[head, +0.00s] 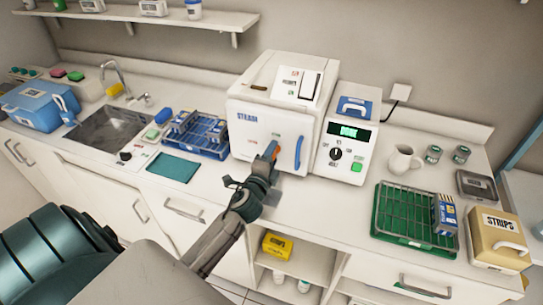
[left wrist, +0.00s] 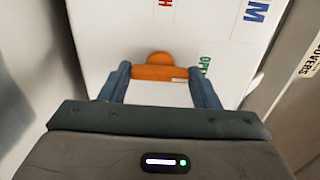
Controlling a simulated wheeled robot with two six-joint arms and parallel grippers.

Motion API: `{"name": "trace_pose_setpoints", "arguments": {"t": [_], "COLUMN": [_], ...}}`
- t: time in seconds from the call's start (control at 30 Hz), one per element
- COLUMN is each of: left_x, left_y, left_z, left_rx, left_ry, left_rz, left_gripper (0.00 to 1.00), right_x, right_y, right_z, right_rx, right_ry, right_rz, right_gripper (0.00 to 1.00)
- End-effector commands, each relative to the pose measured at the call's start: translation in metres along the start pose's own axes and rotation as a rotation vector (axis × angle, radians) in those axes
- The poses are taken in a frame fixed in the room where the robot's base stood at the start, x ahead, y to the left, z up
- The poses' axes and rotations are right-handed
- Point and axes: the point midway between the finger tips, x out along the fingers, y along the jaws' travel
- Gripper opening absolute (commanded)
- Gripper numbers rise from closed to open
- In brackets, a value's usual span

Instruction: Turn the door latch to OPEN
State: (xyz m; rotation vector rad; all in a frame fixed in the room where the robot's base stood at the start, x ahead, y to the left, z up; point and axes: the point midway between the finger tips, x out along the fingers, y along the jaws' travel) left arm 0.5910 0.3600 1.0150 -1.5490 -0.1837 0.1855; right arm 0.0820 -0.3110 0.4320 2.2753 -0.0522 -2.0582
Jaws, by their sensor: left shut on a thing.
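The white steam sterilizer (head: 252,118) stands on the counter with its door facing me; the door carries blue "STEAM" lettering and a blue vertical handle (head: 298,152). The orange door latch (head: 272,149) is on the door, left of the handle. My left gripper (head: 265,163) is at the door, shut on the latch. In the left wrist view, the orange latch (left wrist: 158,73) lies crosswise between the two fingers, its rounded hub at the top. Green lettering (left wrist: 205,66) beside the right finger is partly hidden, as is red lettering above. My right gripper is not in view.
A control unit (head: 345,140) with a green "DONE" display stands right of the sterilizer. A blue rack (head: 197,140) is to its left, a green rack (head: 405,215) to the right. The counter front below the door is clear.

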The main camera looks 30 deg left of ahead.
Motion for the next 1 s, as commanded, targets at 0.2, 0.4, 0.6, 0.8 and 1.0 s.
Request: {"name": "trace_pose_setpoints", "arguments": {"t": [0.2,0.4,0.6,0.8,1.0], "left_x": [0.000,0.000,-0.003,-0.032,-0.072], "left_y": [0.001,0.000,0.001,0.004,0.005], "left_z": [0.000,0.000,0.000,0.000,0.000], "left_rx": [0.002,0.001,0.001,0.002,0.001], "left_ry": [0.000,0.000,0.000,0.001,0.001], "left_rz": [0.000,0.000,0.000,0.002,0.002], "left_gripper": [0.66,0.78,0.78,0.78,0.78], "right_x": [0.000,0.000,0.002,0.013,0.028], "right_y": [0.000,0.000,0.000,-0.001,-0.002], "right_z": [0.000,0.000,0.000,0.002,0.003], "right_rx": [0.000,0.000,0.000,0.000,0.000], "right_ry": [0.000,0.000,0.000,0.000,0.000], "right_rz": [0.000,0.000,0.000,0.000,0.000], "right_gripper": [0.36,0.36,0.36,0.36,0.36]}}
